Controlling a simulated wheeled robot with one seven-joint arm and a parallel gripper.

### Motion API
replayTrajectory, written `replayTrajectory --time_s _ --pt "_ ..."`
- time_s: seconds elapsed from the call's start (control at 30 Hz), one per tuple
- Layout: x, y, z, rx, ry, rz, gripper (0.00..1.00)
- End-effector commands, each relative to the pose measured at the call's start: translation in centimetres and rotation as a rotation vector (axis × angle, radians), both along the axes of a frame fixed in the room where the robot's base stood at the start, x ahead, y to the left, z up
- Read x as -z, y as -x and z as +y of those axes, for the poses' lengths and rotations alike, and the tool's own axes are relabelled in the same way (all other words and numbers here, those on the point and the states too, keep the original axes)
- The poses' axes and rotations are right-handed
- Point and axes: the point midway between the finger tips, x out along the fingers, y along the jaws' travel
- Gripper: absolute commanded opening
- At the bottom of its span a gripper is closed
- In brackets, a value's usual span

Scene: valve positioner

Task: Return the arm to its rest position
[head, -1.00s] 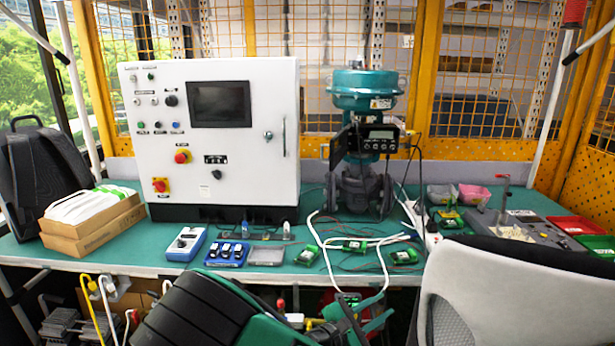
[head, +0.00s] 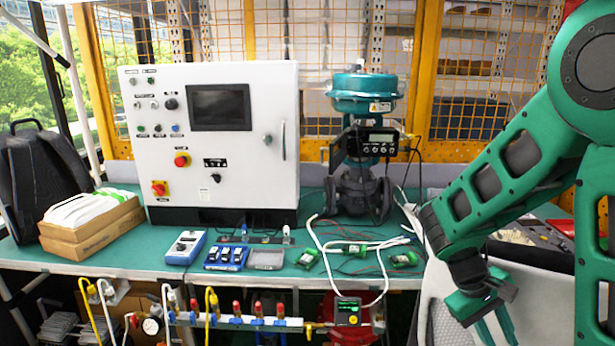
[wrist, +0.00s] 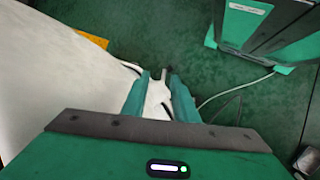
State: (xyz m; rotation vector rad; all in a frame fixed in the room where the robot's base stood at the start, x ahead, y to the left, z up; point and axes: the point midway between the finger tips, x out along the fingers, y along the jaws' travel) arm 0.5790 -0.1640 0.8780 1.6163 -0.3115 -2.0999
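My green arm stands folded on the right side of the head view. My gripper (head: 494,332) hangs from it, pointing down in front of the pale chair back (head: 437,290). In the wrist view, the two green fingers of my gripper (wrist: 160,90) are apart, with nothing held between them; the white chair surface (wrist: 65,90) and dark green floor show beyond. The valve with its teal actuator (head: 365,93) and black positioner (head: 381,141) stands on the bench, well left of my gripper.
The white control cabinet (head: 215,150) and several small devices stand on the green bench (head: 130,254). My arm hides part of the bench's right side.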

Motion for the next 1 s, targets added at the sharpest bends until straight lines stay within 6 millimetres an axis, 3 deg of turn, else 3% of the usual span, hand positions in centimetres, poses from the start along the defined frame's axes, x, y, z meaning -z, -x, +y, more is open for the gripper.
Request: replayTrajectory --time_s 0.33,0.7,1.0 --pt "-4.4 6.9 -1.9 0.349 -0.23 -0.157 0.27" --pt "-8.6 13.8 -1.4 0.636 -0.39 -0.326 0.27" --pt "-9.6 16.1 -1.0 0.718 -0.427 -0.38 0.27"
